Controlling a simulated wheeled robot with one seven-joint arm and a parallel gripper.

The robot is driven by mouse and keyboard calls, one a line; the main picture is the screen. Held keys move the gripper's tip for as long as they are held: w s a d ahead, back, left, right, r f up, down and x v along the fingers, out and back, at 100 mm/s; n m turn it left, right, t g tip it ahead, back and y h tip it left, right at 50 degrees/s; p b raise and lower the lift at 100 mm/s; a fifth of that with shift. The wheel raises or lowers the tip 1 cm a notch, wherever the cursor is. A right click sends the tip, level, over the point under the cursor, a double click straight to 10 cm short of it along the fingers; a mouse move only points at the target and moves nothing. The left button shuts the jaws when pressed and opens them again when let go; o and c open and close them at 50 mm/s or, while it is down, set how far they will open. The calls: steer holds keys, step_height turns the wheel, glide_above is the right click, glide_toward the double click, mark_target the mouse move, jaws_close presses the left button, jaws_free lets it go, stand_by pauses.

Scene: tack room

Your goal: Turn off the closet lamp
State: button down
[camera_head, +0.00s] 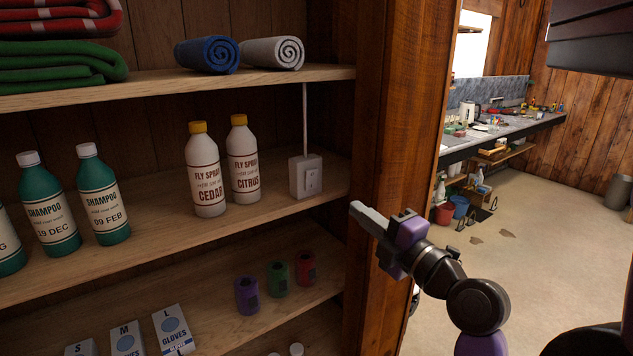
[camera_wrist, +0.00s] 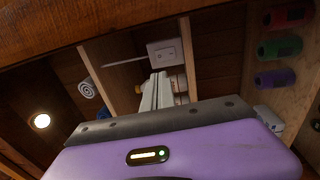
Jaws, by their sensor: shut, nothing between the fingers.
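A white switch box (camera_head: 298,178) with a rocker on its front stands on the middle shelf, at its right end. A white cord runs up from it. The box also shows in the wrist view (camera_wrist: 163,50), beyond my fingers. A round lamp (camera_wrist: 41,121) glows at the left of the wrist view; the head view does not show it. My gripper (camera_head: 357,210) is shut and empty. In the head view it is to the right of and below the box, in front of the wooden post, apart from the box.
The closet post (camera_head: 397,130) stands just behind my gripper. Fly spray bottles, cedar (camera_head: 206,178) and citrus (camera_head: 243,165), stand left of the box. Rolled towels (camera_head: 272,53) lie above, and coloured rolls (camera_head: 278,278) stand below. Open floor (camera_head: 540,235) lies to the right.

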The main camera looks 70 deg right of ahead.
steer(key=shift+w+f, duration=0.1)
steer(key=shift+w, duration=0.05)
steer(key=b, duration=0.8)
glide_toward(312, 175)
steer(key=x, duration=0.6)
steer(key=shift+w+d, duration=0.15)
steer(key=shift+w, duration=0.2)
steer(key=shift+w, duration=0.15)
